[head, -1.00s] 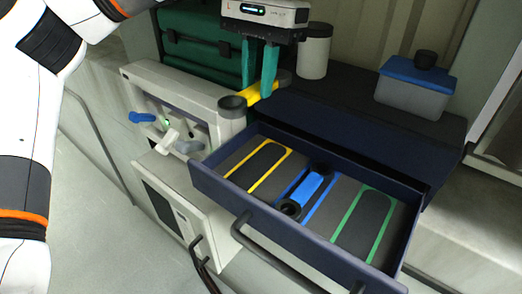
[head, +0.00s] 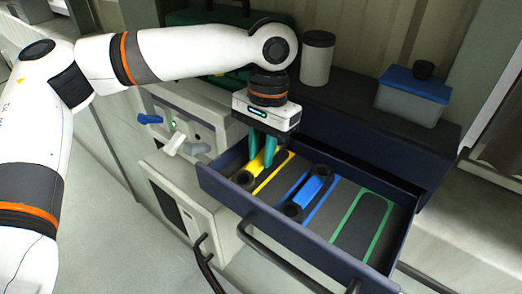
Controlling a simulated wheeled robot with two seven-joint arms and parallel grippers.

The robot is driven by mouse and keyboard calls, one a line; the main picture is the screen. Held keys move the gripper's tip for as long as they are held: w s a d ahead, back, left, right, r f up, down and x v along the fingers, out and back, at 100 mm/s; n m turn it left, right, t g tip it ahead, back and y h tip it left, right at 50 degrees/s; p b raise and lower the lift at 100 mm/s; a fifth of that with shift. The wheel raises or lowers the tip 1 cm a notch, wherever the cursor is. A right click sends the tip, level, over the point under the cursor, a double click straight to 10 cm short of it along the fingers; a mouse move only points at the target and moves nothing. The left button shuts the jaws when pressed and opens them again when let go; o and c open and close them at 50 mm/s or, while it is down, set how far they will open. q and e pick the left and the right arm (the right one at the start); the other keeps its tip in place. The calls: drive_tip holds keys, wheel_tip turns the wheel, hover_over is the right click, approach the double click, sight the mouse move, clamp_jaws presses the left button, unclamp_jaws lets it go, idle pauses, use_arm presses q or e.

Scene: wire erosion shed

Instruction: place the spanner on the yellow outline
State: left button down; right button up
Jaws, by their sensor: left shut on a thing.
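The spanner (head: 256,164) has a yellow handle and dark ring ends; its near ring end (head: 243,180) shows inside the open drawer. My left gripper (head: 263,158) points down into the drawer with its teal fingers shut on the spanner's handle. The yellow outline (head: 275,172) is on the drawer floor at the left; its right side shows, and the spanner and fingers cover much of its left side. The spanner is at or just over the outline, lying roughly along it. I cannot tell whether it touches the floor. My right gripper is not in view.
A blue spanner (head: 312,189) lies in the blue outline beside it. The green outline (head: 362,228) at the right is empty. The dark blue drawer walls (head: 290,232) surround them. A white canister (head: 317,57) and a blue-lidded box (head: 413,95) stand on the cabinet.

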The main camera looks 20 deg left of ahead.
use_arm(q)
drive_tip(key=c, duration=1.4)
unclamp_jaws()
drive_tip(key=shift+s+f, duration=0.15)
drive_tip(key=shift+f, duration=0.75)
drive_tip(key=shift+o, duration=1)
drive_tip(key=shift+w, duration=0.3)
drive_tip(key=shift+w+d, duration=0.1)
drive_tip(key=shift+w, duration=0.05)
drive_tip(key=shift+r, duration=0.55)
wheel_tip(320, 180, up, 11)
drive_tip(key=w+b, duration=0.1)
drive_tip(key=b, duration=0.1)
drive_tip(key=shift+w+d+r, duration=0.15)
drive_tip(key=shift+w+d, duration=0.05)
drive_tip(key=shift+d, duration=0.05)
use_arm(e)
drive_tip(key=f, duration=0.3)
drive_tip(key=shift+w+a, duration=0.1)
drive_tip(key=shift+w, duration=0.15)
